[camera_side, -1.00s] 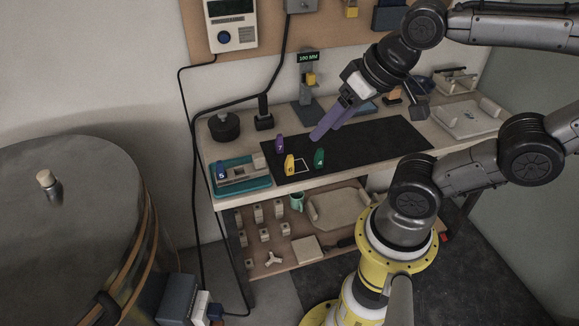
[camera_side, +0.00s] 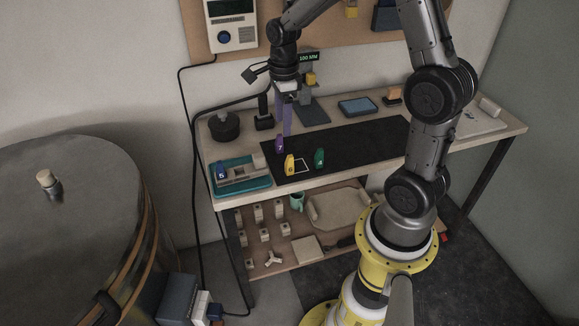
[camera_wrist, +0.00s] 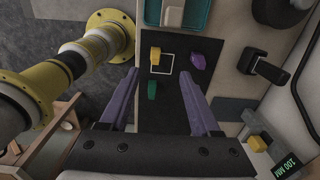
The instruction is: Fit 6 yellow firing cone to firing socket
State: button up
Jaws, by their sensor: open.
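The yellow cone (camera_side: 290,165), marked 6, stands on the black mat at the left edge of a white outlined square; the wrist view also shows it (camera_wrist: 155,56). My gripper (camera_side: 282,132) is open and empty, pointing down. In the side view its fingers overlap the purple cone (camera_side: 279,145); in the wrist view the yellow cone lies just beyond and between the fingertips (camera_wrist: 159,71), and the purple cone (camera_wrist: 198,62) is to the right. A beige block (camera_side: 238,175) sits in the teal tray (camera_side: 258,184); I cannot tell whether it is the firing socket.
A green cone (camera_side: 319,158) stands right of the square. A blue piece (camera_side: 221,171) marked 5 is at the tray's left. A black round object (camera_side: 224,126) and a stand with a display (camera_side: 308,57) are behind. The mat's right part (camera_side: 375,138) is clear.

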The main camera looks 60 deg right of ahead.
notch_tip(320, 180, down, 2)
send_over(289, 164)
jog(key=f, duration=0.5)
jog(key=w+f, duration=0.1)
jog(key=f, duration=0.1)
jog(key=shift+d+f, duration=0.4)
jog(key=shift+s+f, duration=0.2)
jog(key=shift+f, duration=1.1)
jog(key=shift+s+f, duration=0.15)
jog(key=shift+f, duration=1.1)
grip_shut()
